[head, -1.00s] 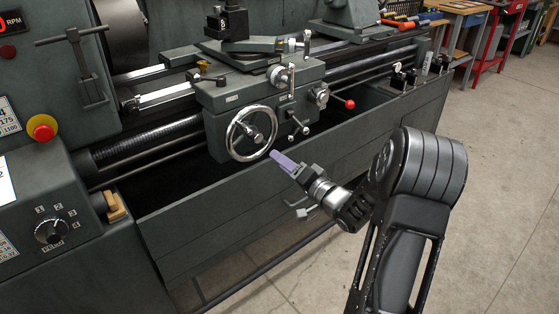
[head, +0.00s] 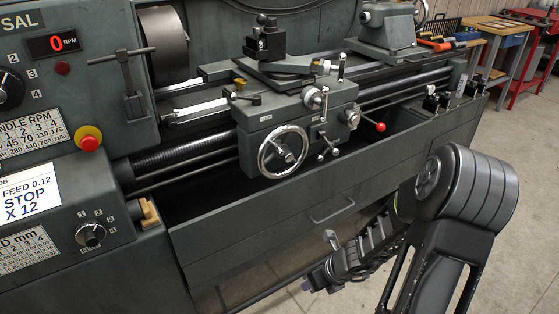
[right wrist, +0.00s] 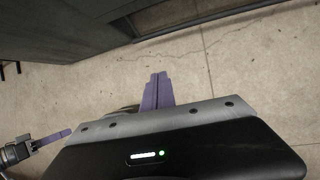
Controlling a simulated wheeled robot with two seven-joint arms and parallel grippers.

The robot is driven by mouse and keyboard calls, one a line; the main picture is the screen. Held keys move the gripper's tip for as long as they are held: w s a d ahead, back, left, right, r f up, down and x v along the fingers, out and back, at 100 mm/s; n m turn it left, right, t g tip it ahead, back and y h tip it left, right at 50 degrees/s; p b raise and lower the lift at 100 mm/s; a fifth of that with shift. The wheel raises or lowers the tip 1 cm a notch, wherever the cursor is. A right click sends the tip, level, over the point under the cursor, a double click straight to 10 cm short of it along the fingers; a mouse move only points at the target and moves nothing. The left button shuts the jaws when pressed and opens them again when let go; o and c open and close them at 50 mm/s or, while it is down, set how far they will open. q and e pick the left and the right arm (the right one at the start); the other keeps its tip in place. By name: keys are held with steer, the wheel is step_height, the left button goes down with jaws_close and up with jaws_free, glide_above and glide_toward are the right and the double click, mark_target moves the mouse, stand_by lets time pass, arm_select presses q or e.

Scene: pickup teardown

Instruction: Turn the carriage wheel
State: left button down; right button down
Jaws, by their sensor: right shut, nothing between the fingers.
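The carriage wheel (head: 284,152), a chrome handwheel with a small handle, is on the front of the grey carriage in the head view. My right gripper (head: 307,286) is low in front of the lathe, below and apart from the wheel; most of it is hidden behind my own arm. In the right wrist view its purple fingers (right wrist: 157,91) are together and empty, above bare floor. A purple finger of what looks like my left gripper (right wrist: 52,139) shows at the left edge there; its opening cannot be made out. The wheel is not in the wrist view.
The grey front tray panel (head: 260,217) with a handle runs below the carriage. A red-knobbed lever (head: 379,127) sticks out right of the wheel. The headstock with a red stop button (head: 89,139) stands at left.

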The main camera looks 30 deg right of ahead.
steer(key=w+a+r+m+t+y, duration=0.2)
steer(key=w+a+r+m+t, duration=0.2)
steer(key=w+r+m+t, duration=0.5)
steer(key=w+d+r+m+t+h, duration=0.1)
steer(key=d+r+t+h, duration=0.1)
steer(key=r, duration=0.4)
steer(key=w+d+r+m+t+h, duration=0.1)
steer(key=w+d+r+t+h, duration=0.1)
steer(key=d+r, duration=0.2)
step_height(320, 180, up, 3)
steer(key=shift+w+f+m+h, duration=0.2)
steer(key=shift+m+h, duration=0.2)
steer(key=shift+w, duration=0.1)
steer(key=w+d+r, duration=0.2)
steer(key=w+d, duration=0.2)
steer(key=w, duration=0.6)
steer(key=shift+w, duration=0.3)
